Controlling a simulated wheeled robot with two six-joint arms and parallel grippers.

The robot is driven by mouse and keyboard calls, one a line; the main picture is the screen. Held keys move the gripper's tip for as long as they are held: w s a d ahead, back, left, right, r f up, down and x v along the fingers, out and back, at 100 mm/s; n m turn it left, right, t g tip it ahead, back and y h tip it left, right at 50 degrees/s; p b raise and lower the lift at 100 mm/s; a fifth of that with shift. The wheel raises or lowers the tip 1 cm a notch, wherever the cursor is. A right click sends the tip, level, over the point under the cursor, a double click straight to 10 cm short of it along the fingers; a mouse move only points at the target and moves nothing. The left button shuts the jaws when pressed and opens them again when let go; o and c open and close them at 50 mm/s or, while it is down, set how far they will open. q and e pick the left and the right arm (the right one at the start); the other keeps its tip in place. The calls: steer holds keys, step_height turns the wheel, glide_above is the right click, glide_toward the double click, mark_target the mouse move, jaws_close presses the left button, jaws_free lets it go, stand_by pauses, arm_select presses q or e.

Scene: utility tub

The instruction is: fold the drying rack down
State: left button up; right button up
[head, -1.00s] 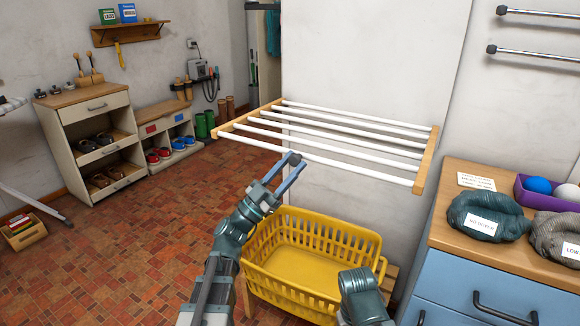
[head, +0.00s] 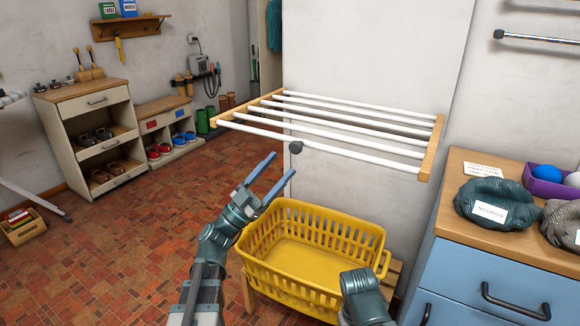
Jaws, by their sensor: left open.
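The drying rack (head: 330,134) sticks out roughly level from the white wall panel, with several white rods between two wooden end pieces. A dark round knob (head: 296,147) sits at its front rod. My left gripper (head: 282,164) is open and empty, just below and left of the knob, with its two blue fingers spread and pointing up toward it. The fingers look apart from the knob and the rod. Part of my right arm shows at the bottom, but its gripper is out of view.
A yellow laundry basket (head: 312,250) stands below the rack, close to my left gripper. A blue drawer cabinet (head: 490,270) with a wooden top is on the right. A shoe cabinet (head: 95,140) stands at the back left. The tiled floor (head: 130,240) at left is mostly clear.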

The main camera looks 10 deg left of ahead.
arm_select(q)
steer(key=b+v, duration=0.4)
steer(key=v, duration=0.4)
steer(key=shift+s, duration=0.35)
steer(key=shift+r, duration=0.2)
steer(key=s+d+f+n+g+y, duration=0.1)
steer(key=d+f+n+g+y, duration=0.15)
steer(key=d+f+g, duration=0.65)
steer(key=s+d+f+n+g+y, duration=0.15)
steer(key=d+f+g+y, duration=0.35)
steer(key=f, duration=0.9)
steer(key=s+a+f+n+g+y, duration=0.1)
steer(key=s+a+f+n+y, duration=0.1)
steer(key=a+f+n+y, duration=0.35)
steer(key=s+a+f+n+g+y, duration=0.2)
steer(key=s+a+f+n+y, duration=0.15)
steer(key=f+y, duration=0.35)
steer(key=s+d+m, duration=0.3)
steer(key=s+d, duration=0.2)
steer(key=d, duration=0.6)
step_height(320, 180, up, 38)
steer(key=p, duration=3.8)
steer(key=shift+g+y+p, duration=0.3)
steer(key=shift+p, duration=0.1)
